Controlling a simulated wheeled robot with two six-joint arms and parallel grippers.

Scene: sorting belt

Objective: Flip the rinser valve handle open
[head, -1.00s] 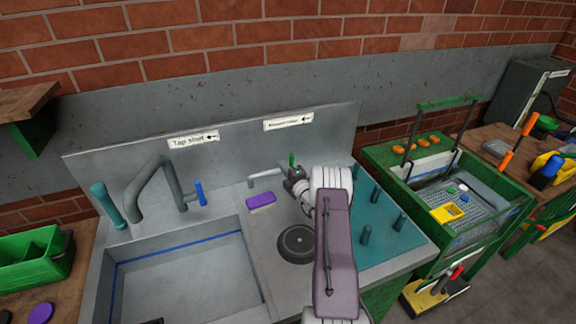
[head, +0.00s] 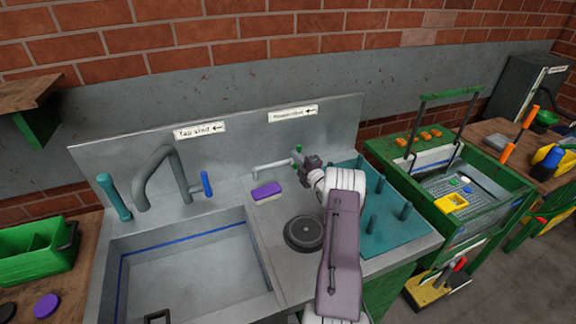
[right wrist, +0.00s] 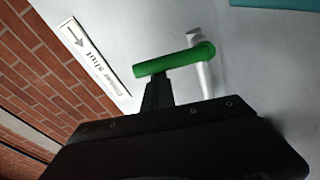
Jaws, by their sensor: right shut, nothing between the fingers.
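In the right wrist view the handle (right wrist: 175,62) lies across the top of a pale pipe (right wrist: 205,80). My right gripper (head: 309,161) is shut and empty, right beside the handle. In the right wrist view its fingertips (right wrist: 157,90) end just below the handle's left part; I cannot tell whether they touch. A label reading "Rinser shut" (right wrist: 95,57) with an arrow is on the backsplash. My left gripper is not in view.
The sink (head: 195,265) with a tall tap (head: 165,165) and blue lever (head: 206,184) is at left. A purple brush (head: 267,191) and a round dark disc (head: 304,233) lie on the counter. A teal peg mat (head: 385,240) is under and right of my arm.

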